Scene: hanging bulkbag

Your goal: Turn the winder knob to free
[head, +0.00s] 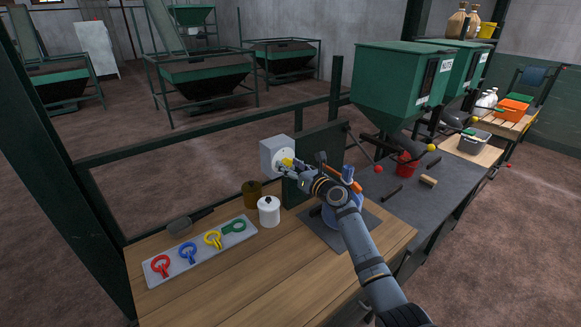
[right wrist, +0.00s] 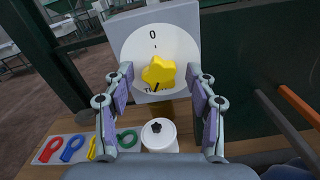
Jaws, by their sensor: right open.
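The winder knob (head: 287,161) is yellow and lobed, on a round white dial on the front of a grey box (head: 271,157). In the right wrist view the knob (right wrist: 158,71) has a dark pointer line toward the bottom of the dial (right wrist: 140,48). A "0" is at the dial's top; a label at its bottom is partly hidden. My right gripper (head: 297,168) is at the knob. In the right wrist view its open fingers (right wrist: 159,78) stand left and right of the knob, with gaps on both sides. My left gripper is not in view.
A white lidded jar (head: 268,212) and a brown pot (head: 252,192) stand below the box. A tray (head: 205,256) with coloured rings lies left on the wooden bench. A dark green panel (head: 318,150) stands right of the box. Green hoppers (head: 400,85) are at the right.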

